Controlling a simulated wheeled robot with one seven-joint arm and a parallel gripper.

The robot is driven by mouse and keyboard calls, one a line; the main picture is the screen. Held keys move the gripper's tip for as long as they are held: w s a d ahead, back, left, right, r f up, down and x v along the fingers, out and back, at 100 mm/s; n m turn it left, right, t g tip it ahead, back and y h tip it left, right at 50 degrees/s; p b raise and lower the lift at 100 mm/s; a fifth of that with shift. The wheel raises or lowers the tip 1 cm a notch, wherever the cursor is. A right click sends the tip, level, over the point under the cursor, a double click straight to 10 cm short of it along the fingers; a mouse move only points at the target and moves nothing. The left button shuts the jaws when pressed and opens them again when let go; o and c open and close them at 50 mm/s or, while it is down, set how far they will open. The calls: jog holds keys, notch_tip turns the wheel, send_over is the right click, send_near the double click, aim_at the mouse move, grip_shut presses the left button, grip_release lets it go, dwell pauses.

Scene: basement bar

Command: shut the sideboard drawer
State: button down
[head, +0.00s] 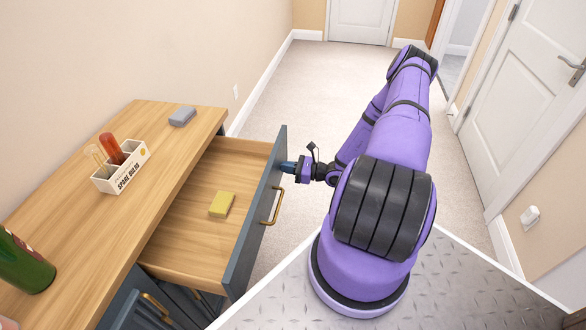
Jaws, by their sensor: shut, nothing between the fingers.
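The sideboard (120,243) stands at the left, with a light wooden top and dark blue-grey fronts. Its top drawer (181,235) is pulled well out to the right. The drawer has a blue-grey front (252,230) with a brass handle (271,206) on its outer face. A yellow block (221,204) lies inside the drawer. My gripper (287,167) is shut and empty, at the outer side of the drawer front near its far end, beyond the handle. It looks very close to the front; I cannot tell whether it touches.
On the sideboard top are a white box (121,170) with small bottles, a grey block (182,117) and a green bottle (24,262). A lower front with a brass handle (157,308) shows below the drawer. Carpeted floor (295,90) beyond is clear. A white door (525,100) stands at right.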

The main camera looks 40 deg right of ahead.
jog(key=x, duration=2.3)
jog(key=shift+w+a+r, duration=0.1)
jog(key=shift+w+a, duration=0.1)
jog(key=shift+a, duration=0.05)
jog(key=shift+w+a+r, duration=0.1)
jog(key=shift+w+a, duration=0.05)
jog(key=shift+w, duration=0.1)
jog(key=shift+w+r, duration=0.1)
